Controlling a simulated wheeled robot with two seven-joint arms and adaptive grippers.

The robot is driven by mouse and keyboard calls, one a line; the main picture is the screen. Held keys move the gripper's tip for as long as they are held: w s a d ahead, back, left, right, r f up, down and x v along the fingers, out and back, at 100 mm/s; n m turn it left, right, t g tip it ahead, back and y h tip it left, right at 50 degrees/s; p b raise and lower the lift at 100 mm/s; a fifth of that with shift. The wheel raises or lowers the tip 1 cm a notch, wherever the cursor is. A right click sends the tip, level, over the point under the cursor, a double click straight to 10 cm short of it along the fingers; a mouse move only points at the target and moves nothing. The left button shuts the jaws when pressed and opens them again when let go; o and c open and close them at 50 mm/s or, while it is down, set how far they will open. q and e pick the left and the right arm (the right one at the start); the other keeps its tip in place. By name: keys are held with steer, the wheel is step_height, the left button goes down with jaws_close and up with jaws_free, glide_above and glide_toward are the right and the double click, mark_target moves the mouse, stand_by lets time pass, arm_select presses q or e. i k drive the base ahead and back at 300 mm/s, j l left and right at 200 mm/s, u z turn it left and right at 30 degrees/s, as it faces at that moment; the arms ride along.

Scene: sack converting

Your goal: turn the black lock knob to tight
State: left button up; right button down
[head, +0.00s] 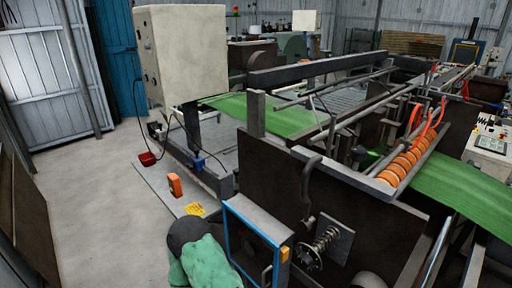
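A dark metal machine frame (380,225) fills the right half of the head view. On its near side plate, a coiled spring on a threaded rod (325,240) sticks out from a grey square plate (336,240). A small dark wheel-like knob (309,258) sits at the rod's near end; it may be the lock knob, but its setting is too small to tell. A curved grey handle (307,190) hangs above it. Neither of my grippers is in view.
A blue-edged grey panel (255,235) stands left of the knob. A green bundle (205,262) and a dark rounded object (186,234) lie beside it. Green sheet (465,190) runs over orange rollers (403,162). A control panel (490,140) stands right. Floor (90,210) at left is clear.

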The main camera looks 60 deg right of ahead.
mark_target(358, 154)
steer(key=z, duration=2.75)
